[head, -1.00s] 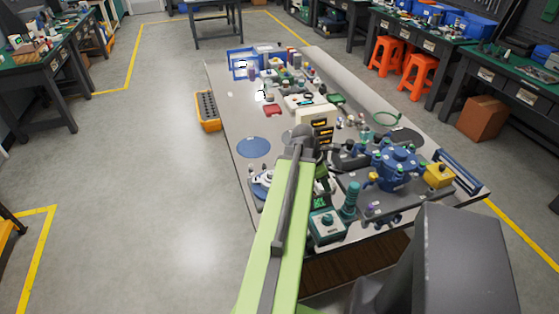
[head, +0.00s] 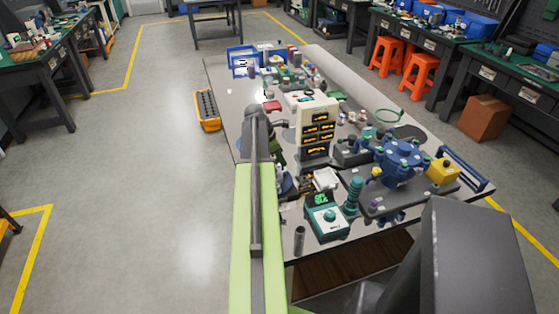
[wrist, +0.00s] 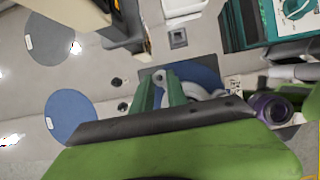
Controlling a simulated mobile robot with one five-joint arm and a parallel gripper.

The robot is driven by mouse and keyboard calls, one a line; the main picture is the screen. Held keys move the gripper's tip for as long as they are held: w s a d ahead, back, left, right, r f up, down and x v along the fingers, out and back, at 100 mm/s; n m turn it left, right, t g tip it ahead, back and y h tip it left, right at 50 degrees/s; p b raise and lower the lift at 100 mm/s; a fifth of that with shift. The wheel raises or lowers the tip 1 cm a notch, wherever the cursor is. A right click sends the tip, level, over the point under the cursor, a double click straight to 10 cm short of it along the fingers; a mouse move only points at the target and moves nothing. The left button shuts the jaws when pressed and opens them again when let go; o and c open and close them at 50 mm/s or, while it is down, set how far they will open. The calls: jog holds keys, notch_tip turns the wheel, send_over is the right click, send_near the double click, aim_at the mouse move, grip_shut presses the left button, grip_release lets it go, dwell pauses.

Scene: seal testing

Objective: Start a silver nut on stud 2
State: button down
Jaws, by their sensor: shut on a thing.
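My gripper (wrist: 160,92) shows in the wrist view as two dark green fingers, close together over a blue round pad. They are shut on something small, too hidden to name. A white curved part (wrist: 200,92) lies just right of the fingers. Two small dark round pieces (wrist: 117,82) lie on the table to their left; I cannot tell whether they are nuts. In the head view my arm reaches over the table's left side and hides the fingertips. A blue fixture (head: 398,160) with several knob-like tops stands at the right. I cannot pick out stud 2 or a silver nut.
A pale instrument stack (head: 318,130) stands just right of my arm. A teal-fronted box (head: 326,222) stands near the front edge, and a yellow box (head: 443,171) at the right.

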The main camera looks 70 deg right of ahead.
notch_tip(320, 180, down, 2)
jog(key=shift+f+b, duration=0.1)
jog(key=shift+b, duration=0.45)
jog(key=shift+s+a+r+n+t+h+p, duration=0.25)
jog(key=shift+r+n+p, duration=0.25)
jog(key=shift+n, duration=0.5)
jog(key=n+t+h, duration=0.1)
jog(key=n, duration=0.2)
jog(key=shift+s+a+n, duration=0.1)
jog(key=shift+s+n, duration=0.05)
jog(key=shift+n, duration=0.15)
jog(key=n+t, duration=0.1)
jog(key=n, duration=0.2)
jog(key=n+t, duration=0.1)
jog(key=n, duration=0.2)
jog(key=shift+s+n+t, duration=0.1)
jog(key=shift+n+t, duration=0.2)
jog(key=shift+t, duration=0.05)
jog(key=shift+f+b, duration=0.4)
jog(key=m, duration=0.1)
jog(key=m+g, duration=0.1)
jog(key=m, duration=0.1)
jog(key=shift+w+d, duration=0.2)
jog(key=shift+w, duration=0.1)
jog(key=shift+m, duration=0.6)
